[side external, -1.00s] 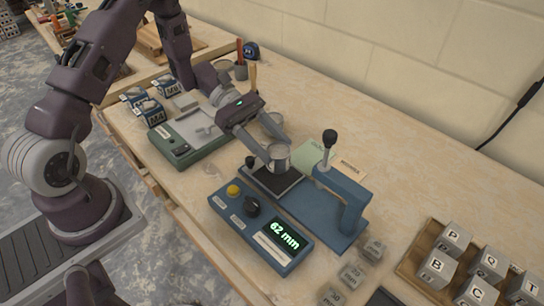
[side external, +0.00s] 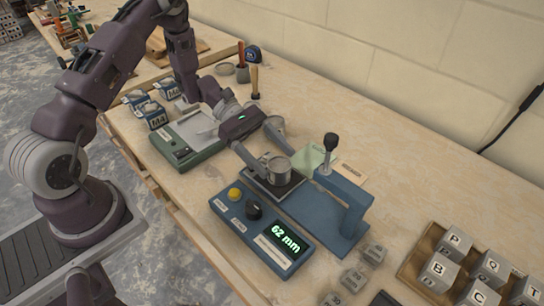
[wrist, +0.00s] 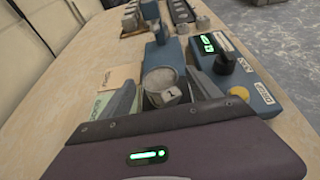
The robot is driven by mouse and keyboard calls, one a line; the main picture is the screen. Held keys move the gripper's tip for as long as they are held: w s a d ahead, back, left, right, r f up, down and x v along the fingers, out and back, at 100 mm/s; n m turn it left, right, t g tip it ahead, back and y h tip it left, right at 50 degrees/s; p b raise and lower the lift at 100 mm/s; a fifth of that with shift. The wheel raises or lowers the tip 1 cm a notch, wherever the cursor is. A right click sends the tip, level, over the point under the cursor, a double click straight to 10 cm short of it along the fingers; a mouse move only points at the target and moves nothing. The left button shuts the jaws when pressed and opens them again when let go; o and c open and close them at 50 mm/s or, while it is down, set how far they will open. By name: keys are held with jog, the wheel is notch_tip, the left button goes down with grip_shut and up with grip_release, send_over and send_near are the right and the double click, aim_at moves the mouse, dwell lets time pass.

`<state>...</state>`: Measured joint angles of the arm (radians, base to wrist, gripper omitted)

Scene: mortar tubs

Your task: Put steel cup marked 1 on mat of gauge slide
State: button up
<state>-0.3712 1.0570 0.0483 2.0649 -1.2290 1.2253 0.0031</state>
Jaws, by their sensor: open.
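The steel cup marked 1 (side external: 279,172) stands upright on the dark mat (side external: 284,190) of the blue gauge slide (side external: 315,213). In the wrist view the cup (wrist: 162,84) shows its label "1" facing me, between my two grey fingers. My gripper (side external: 276,163) is open, with one finger on each side of the cup, low around it. In the wrist view, the fingers of my gripper (wrist: 163,88) stand close to the cup's sides, and the mat under the cup is mostly hidden.
A control box (side external: 262,230) reads 62 mm in front. A green scale (side external: 185,150) lies to the left, and lettered blocks (side external: 440,271) lie at the right.

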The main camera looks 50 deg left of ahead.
jog(key=w+v, duration=0.1)
jog(key=v, duration=1.1)
jog(key=s+d+r+m+g+y, duration=0.1)
jog(key=s+d+r+m+y, duration=0.35)
jog(key=s+r, duration=0.2)
jog(key=s+d+r+m+g+y, duration=0.1)
jog(key=s+d+r+m+y, duration=0.4)
jog(key=r, duration=0.3)
jog(key=s+a+r+m+t+y, duration=0.2)
jog(key=s+r+m+t+y, duration=0.2)
jog(key=s+m, duration=0.5)
jog(key=s+t, duration=0.2)
jog(key=shift+t, duration=0.4)
